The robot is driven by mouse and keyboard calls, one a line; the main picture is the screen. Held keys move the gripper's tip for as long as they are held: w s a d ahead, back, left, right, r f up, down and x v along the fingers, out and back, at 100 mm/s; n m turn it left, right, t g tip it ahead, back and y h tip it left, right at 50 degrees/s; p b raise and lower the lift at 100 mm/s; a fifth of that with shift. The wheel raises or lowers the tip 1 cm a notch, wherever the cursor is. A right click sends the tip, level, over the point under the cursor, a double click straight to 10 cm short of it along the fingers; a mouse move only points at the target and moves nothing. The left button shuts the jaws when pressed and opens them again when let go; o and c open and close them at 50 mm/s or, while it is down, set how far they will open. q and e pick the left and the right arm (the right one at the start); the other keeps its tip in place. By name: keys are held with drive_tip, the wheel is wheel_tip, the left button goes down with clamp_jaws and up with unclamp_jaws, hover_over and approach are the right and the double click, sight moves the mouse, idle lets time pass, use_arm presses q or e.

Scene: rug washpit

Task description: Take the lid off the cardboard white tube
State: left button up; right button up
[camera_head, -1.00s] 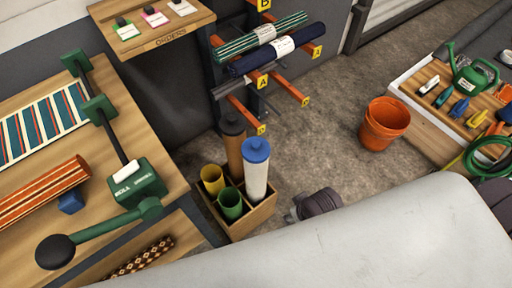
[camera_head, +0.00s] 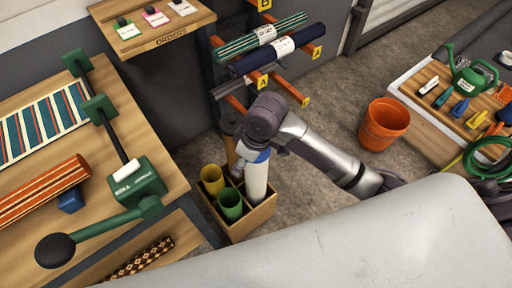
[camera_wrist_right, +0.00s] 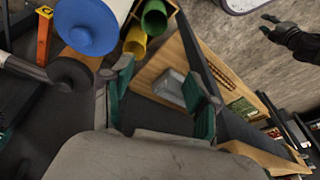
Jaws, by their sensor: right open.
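The white cardboard tube (camera_head: 257,182) stands upright in a wooden box (camera_head: 255,222). Its blue lid (camera_head: 255,155) is on top, partly hidden by my right arm in the head view. In the wrist view, the blue lid (camera_wrist_right: 88,25) is at upper left, outside the gap between my fingers. My right gripper (camera_wrist_right: 158,76) is open, with nothing between its fingers. In the head view it is mostly hidden behind the wrist and the tube. A dark gripper that looks like my left one (camera_wrist_right: 268,25) shows far off in the wrist view, fingers apart.
A brown tube (camera_head: 232,160) stands close behind the white one; its dark cap (camera_wrist_right: 72,75) is near my left-hand finger. Yellow (camera_head: 212,178) and green (camera_head: 230,203) tubes share the box. Rack arms (camera_head: 290,88) stick out behind. An orange bucket (camera_head: 385,124) stands right.

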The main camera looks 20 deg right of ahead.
drive_tip(key=w+d+r+g+h, duration=0.1)
drive_tip(key=w+d+r+h, duration=0.2)
drive_tip(key=w+d+r, duration=0.5)
drive_tip(key=f, duration=0.7)
drive_tip(key=w+a+f, duration=0.1)
drive_tip(key=f, duration=0.2)
drive_tip(key=shift+f, duration=0.2)
drive_tip(key=shift+w+a+f, duration=0.1)
drive_tip(key=shift+a+f, duration=0.1)
drive_tip(key=shift+f, duration=1.15)
drive_tip(key=shift+w+a+f, duration=0.1)
drive_tip(key=shift+a+f, duration=0.1)
drive_tip(key=shift+f, duration=1.1)
drive_tip(key=c, duration=1.1)
